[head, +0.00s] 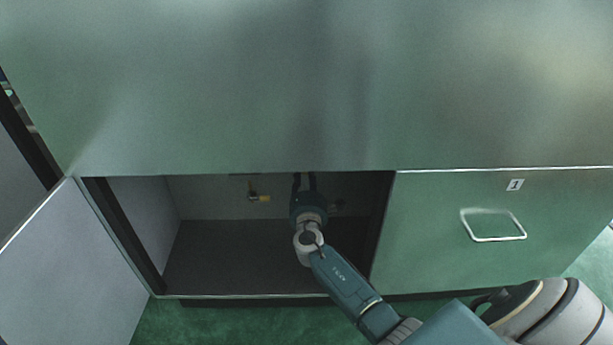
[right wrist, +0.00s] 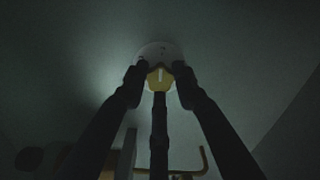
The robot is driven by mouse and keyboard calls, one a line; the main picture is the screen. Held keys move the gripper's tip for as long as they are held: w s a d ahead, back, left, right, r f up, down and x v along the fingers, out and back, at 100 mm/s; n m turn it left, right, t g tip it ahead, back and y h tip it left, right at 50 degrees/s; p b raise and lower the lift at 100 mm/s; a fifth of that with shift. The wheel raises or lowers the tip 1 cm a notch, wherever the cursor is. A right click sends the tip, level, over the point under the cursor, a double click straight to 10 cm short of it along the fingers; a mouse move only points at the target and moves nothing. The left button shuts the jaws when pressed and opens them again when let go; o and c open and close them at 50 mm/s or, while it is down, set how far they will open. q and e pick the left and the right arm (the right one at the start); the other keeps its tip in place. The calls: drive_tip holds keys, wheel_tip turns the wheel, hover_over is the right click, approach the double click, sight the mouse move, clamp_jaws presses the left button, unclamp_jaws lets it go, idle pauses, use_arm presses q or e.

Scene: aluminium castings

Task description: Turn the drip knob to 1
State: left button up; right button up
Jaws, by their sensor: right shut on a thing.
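The drip knob (right wrist: 160,80) is yellow with a white line on it, and shows in the right wrist view. It sits in front of a pale round dial plate (right wrist: 158,52) on the dark wall. The dial numbers are too small and dark to read, so the knob's setting cannot be told. My right gripper (right wrist: 161,77) is shut on the knob, with a finger on each side of it. In the head view my right gripper (head: 304,182) reaches into the open cabinet, and the knob is hidden behind the cabinet's upper edge. My left gripper is not in view.
The cabinet door (head: 75,265) stands open at the left. A small brass valve (head: 262,198) is on the back wall, left of my gripper. A closed green drawer front (head: 430,240) marked 1 is at the right. In the wrist view a copper-coloured pipe (right wrist: 204,160) runs below.

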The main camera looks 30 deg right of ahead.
drive_tip(key=shift+a+f, duration=0.25)
drive_tip(key=shift+a, duration=0.1)
drive_tip(key=o, duration=1.2)
drive_tip(key=shift+w+a+f, duration=0.1)
drive_tip(key=v, duration=1.2)
